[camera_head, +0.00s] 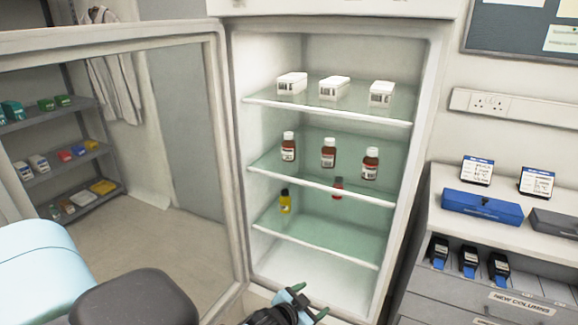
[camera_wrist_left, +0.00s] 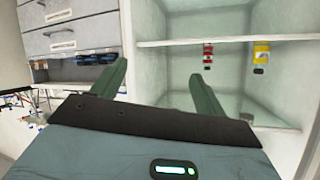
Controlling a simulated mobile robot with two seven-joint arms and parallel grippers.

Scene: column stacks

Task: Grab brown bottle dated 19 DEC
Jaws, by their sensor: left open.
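Three brown bottles with white caps and white labels stand upright on the middle glass shelf of the open fridge: a left one (camera_head: 288,148), a middle one (camera_head: 328,154) and a right one (camera_head: 370,164). The label print is too small to read, so I cannot tell which is dated 19 DEC. My left gripper (camera_head: 309,301) is low in front of the fridge opening, below the bottles. In the left wrist view its green fingers (camera_wrist_left: 159,72) are apart with nothing between them. My right gripper is not in view.
White boxes (camera_head: 334,88) sit on the top shelf (camera_head: 350,112). A yellow bottle (camera_head: 285,202) and a small red bottle (camera_head: 338,187) are lower down. The fridge door (camera_head: 215,150) stands open at left. A drawer cabinet (camera_head: 455,300) with a blue box (camera_head: 482,207) is at right.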

